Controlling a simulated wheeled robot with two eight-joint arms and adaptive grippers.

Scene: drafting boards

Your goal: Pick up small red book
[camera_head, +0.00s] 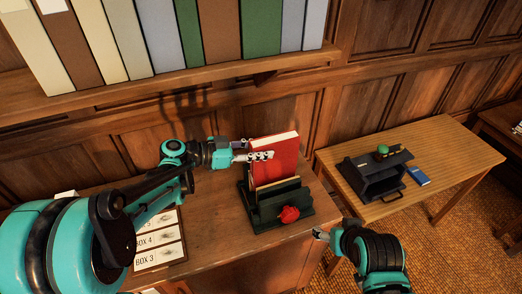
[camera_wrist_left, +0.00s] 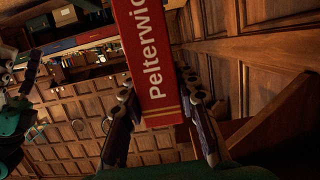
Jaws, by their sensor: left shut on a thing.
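The small red book (camera_head: 281,160) stands upright above the dark green book holder (camera_head: 268,209) in the head view. Whether its lower edge is clear of the holder is hidden. My left gripper (camera_head: 262,155) comes in from the left and is shut on the red book. In the left wrist view, the fingers (camera_wrist_left: 165,115) lie on both sides of the book's red spine (camera_wrist_left: 148,60), which reads "Pelterwic" as far as it shows. My right gripper (camera_head: 322,234) is low at the right of the cabinet, with no book near it; its finger opening is too small to judge.
A red object (camera_head: 289,214) lies at the holder's front. A shelf (camera_head: 200,75) of tall binders hangs above. Box labels (camera_head: 158,240) lie left.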

